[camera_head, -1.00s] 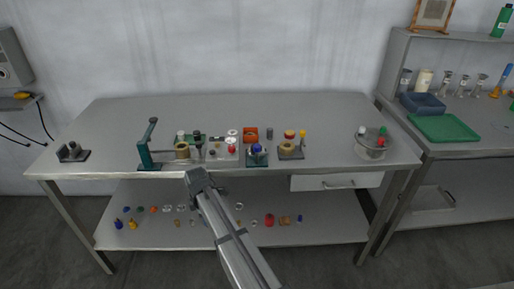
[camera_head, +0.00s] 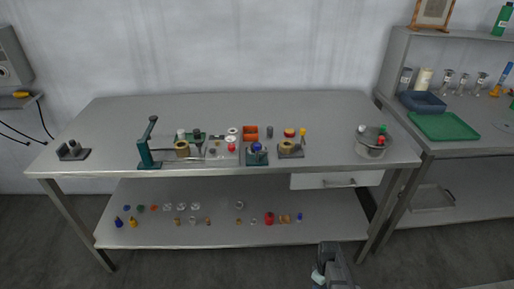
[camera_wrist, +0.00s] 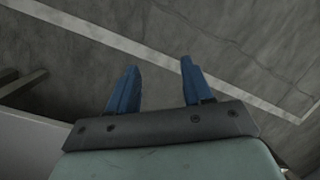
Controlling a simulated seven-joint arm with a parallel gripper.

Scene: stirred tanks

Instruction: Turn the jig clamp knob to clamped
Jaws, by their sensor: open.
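A teal fixture (camera_head: 257,158) with a blue knob-like top (camera_head: 257,147) stands at the front edge of the bench, right of centre. A dark-based fixture with a tan ring (camera_head: 290,147) stands just right of it. A small grey block with a dark round part (camera_head: 72,150) sits at the bench's far left. I cannot tell for sure which carries the jig clamp knob. My gripper (camera_wrist: 160,66) is open and empty in the wrist view, its blue fingers apart over the floor. My arm shows low in the head view, in front of the bench and away from the fixtures.
A teal lever stand (camera_head: 149,148) rises at the bench's left front. An orange bin (camera_head: 250,133) and several small parts fill the middle. A grey bowl (camera_head: 370,147) stands at the right. The bench's back strip is clear. The lower shelf (camera_head: 160,237) holds several small items.

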